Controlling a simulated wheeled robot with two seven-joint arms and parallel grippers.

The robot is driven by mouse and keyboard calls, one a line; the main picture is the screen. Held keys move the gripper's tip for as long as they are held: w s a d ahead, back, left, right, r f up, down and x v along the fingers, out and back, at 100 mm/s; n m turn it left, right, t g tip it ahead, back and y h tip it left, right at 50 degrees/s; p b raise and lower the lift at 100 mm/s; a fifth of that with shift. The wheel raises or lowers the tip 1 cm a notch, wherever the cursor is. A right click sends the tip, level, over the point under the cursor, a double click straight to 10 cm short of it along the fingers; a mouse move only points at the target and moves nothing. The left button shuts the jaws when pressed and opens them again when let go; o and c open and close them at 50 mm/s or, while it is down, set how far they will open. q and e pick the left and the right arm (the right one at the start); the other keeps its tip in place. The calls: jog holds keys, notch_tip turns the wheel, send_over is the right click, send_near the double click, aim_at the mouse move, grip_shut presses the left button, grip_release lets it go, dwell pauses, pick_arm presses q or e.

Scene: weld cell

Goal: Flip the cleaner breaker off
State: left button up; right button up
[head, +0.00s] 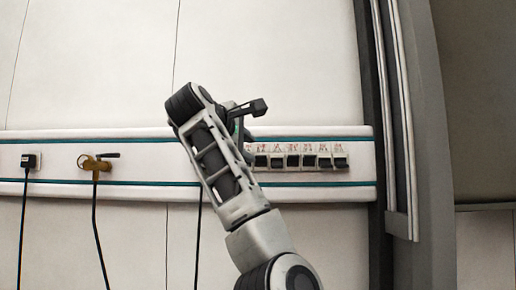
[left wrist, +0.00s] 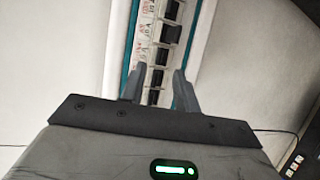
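A row of several breakers with dark switches (head: 292,161) sits on the white wall rail, with small red-marked labels above them too blurred to read. I cannot tell which one is the cleaner breaker. My left gripper is in front of the left end of the row, and its arm hides that part of the rail in the head view. In the left wrist view the left gripper (left wrist: 159,72) is open, its two dark fingers apart and empty, with the breaker strip (left wrist: 160,55) showing between and beyond them. Contact cannot be told. My right gripper is not in view.
The white rail (head: 120,187) with teal stripes runs along the wall. A black plug (head: 29,161) and a brass fitting (head: 95,164) with hanging cables are at its left. A grey post (head: 432,130) stands right of the breakers. The wall above is bare.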

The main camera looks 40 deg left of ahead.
aim_at(261, 157)
pick_arm(q)
jog(key=p+x, duration=0.1)
jog(key=x, duration=0.5)
